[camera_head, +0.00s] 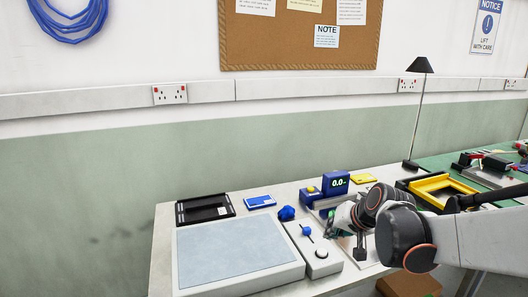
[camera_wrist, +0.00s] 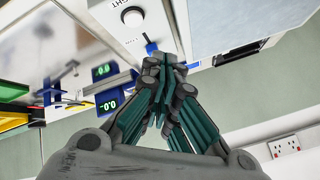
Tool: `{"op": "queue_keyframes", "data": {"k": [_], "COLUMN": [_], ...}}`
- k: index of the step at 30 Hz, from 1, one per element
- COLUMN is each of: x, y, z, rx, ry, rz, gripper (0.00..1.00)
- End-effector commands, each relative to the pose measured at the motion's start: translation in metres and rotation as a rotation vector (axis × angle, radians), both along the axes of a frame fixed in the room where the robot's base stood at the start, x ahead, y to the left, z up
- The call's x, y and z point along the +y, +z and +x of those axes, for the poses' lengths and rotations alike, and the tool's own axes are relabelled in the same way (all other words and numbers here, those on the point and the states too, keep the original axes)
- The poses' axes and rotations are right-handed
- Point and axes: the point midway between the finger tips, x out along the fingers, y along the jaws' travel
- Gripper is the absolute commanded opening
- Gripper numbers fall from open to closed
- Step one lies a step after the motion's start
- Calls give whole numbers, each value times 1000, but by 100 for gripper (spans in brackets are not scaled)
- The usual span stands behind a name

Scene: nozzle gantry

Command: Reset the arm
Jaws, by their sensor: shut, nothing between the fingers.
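My gripper (camera_wrist: 163,72) is shut and empty, its teal-lined fingers meeting at the tips in the wrist view. In the head view my gripper (camera_head: 331,226) is small and partly hidden by my wrist and arm, which come in from the right. It is over the white bench (camera_head: 155,270), just right of a control box with a blue-knobbed lever (camera_head: 306,231). The lever also shows near the fingertips in the wrist view (camera_wrist: 150,46).
A grey-topped panel (camera_head: 230,250) fills the bench's front left. Behind are a black tray (camera_head: 204,209), a blue box (camera_head: 260,202), a blue lump (camera_head: 286,213) and a blue unit with a green display (camera_head: 336,183). A lamp (camera_head: 419,66) and yellow frame (camera_head: 440,188) stand right. Above the bench is open space.

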Motion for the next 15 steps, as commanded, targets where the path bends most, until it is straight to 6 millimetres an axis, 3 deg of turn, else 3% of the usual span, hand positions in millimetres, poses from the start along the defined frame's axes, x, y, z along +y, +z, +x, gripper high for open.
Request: {"op": "queue_keyframes", "data": {"k": [6, 15], "x": [7, 7], "y": [26, 38], "z": [-68, -159], "rx": [12, 27], "ry": [38, 88], "rz": [-98, -232], "gripper": [0, 0]}}
